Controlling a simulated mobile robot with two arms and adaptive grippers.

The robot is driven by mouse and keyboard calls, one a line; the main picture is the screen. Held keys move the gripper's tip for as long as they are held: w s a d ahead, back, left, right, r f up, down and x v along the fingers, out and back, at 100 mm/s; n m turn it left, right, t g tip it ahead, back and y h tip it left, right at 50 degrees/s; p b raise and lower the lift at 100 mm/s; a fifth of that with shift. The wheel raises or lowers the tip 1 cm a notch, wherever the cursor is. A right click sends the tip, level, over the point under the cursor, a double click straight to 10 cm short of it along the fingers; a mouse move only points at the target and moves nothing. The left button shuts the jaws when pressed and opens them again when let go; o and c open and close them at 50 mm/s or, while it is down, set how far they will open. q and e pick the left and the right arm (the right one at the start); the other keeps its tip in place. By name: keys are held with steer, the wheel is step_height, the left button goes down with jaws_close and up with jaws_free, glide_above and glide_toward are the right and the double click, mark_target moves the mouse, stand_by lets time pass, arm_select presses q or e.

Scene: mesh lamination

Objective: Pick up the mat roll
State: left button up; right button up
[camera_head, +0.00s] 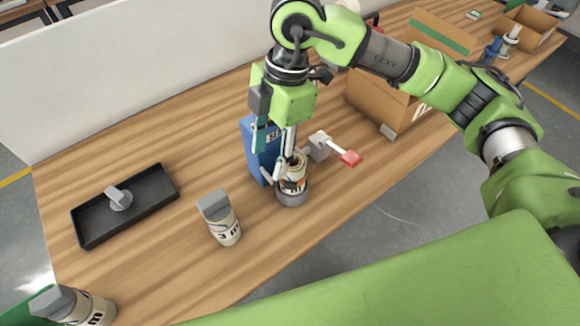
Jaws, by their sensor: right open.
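A cream mat roll with orange and dark print (293,184) stands upright in a dark grey round holder (292,197) near the middle of the table. My right gripper (284,170) points down at this roll from above, with its fingers open at the roll's upper part. The fingers hide part of the roll, and I cannot tell whether they touch it. Another cream roll with a grey block on top (224,226) stands on the table to the left. A similar roll (92,310) is at the bottom left corner, partly cut off. My left gripper is out of view.
A blue box (254,150) stands right behind the gripper. A grey clamp with a red-tipped lever (349,158) is beside the holder. A black tray (92,237) lies at left. Cardboard boxes (372,98) stand at the right. The wooden table is clear between tray and blue box.

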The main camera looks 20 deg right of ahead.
steer(key=m+h, duration=0.2)
glide_toward(294, 161)
steer(key=s+a+r, duration=0.1)
steer(key=s, duration=0.1)
steer(key=shift+t, duration=0.4)
steer(key=f+p, duration=0.1)
steer(key=f, duration=0.6)
steer(key=shift+d+f+p, duration=0.25)
steer(key=shift+f+p, duration=0.15)
steer(key=shift+a+f+p, duration=0.1)
steer(key=shift+f+p, duration=0.25)
steer(key=shift+f, duration=0.15)
step_height(294, 161, down, 4)
steer(key=shift+a+r+p, duration=0.15)
steer(key=shift+p, duration=0.65)
steer(key=shift+f, duration=0.45)
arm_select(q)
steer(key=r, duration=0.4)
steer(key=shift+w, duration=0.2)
arm_select(e)
steer(key=shift+c, duration=0.4)
